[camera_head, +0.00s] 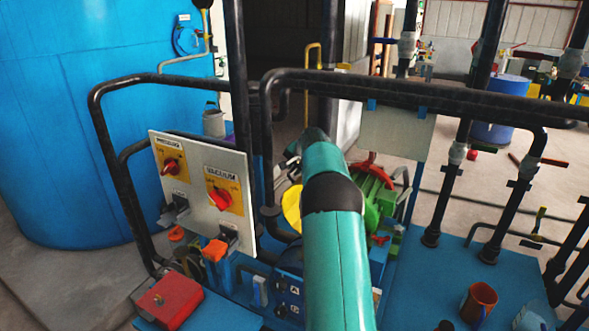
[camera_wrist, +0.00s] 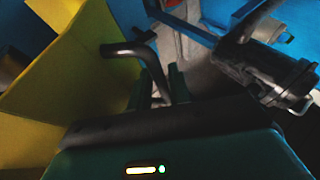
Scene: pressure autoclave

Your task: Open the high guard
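A yellow plate (camera_wrist: 75,75) with a bent edge fills the left of the wrist view; it may be the high guard, but no label shows. A black bent bar (camera_wrist: 145,55) stands out beside it and runs down between my gripper's two dark fingers (camera_wrist: 162,85). I cannot tell whether the fingers touch or grip the bar. In the head view a yellow rounded piece (camera_head: 291,207) shows just left of my teal arm. My arm hides what lies behind it there, and my fingers are not seen in that view.
A control panel (camera_head: 203,185) with two red knobs stands left, framed by black pipes (camera_head: 112,85). A red box (camera_head: 169,301) sits at lower left. A green motor-like unit (camera_head: 372,190) is just right of my arm. A dark cylindrical fitting (camera_wrist: 270,75) is at right in the wrist view.

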